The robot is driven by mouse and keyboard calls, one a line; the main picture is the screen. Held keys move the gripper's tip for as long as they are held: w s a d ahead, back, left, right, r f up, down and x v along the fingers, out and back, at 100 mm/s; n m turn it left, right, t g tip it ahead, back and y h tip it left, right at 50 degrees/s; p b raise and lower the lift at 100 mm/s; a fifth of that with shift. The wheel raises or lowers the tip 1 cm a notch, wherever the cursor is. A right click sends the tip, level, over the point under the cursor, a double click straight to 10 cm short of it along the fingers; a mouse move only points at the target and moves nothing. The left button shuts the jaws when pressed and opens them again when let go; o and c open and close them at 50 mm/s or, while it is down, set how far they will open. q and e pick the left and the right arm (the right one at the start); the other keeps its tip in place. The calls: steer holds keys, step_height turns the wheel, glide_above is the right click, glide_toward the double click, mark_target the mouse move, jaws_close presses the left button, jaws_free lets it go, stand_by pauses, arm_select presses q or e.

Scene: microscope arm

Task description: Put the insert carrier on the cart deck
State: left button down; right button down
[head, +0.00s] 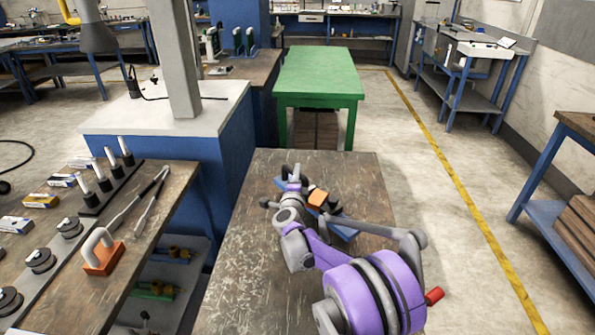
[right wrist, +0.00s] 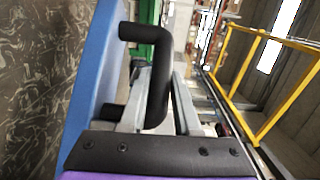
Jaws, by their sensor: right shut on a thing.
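The insert carrier shows as a blue plate (head: 346,232) with an orange block (head: 318,197) on it, partly hidden by my right arm. In the right wrist view it is a blue slab (right wrist: 96,65) with a black bar handle (right wrist: 157,85). My right gripper (head: 297,186) is shut on that handle, with the grey fingers (right wrist: 160,100) either side of it. The carrier is over the scuffed brown top (head: 250,235), which looks like the cart deck. I cannot tell whether it touches the top. My left gripper is not in view.
A workbench (head: 75,290) at left holds an orange block with a grey hook (head: 102,252), dark round pieces and upright posts. A blue cabinet with a pale top (head: 125,120) stands beyond it. A green table (head: 318,72) is behind. Open floor lies to the right.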

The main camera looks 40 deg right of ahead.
steer(key=shift+f, duration=1.55)
steer(key=shift+b, duration=0.3)
steer(key=c, duration=0.6)
jaws_free()
steer(key=shift+c, duration=0.2)
steer(key=v, duration=1.1)
steer(key=shift+s+a, duration=0.1)
steer(key=shift+a, duration=0.1)
steer(key=shift+s+a, duration=0.2)
steer(key=shift+s, duration=0.1)
steer(key=shift+f, duration=0.1)
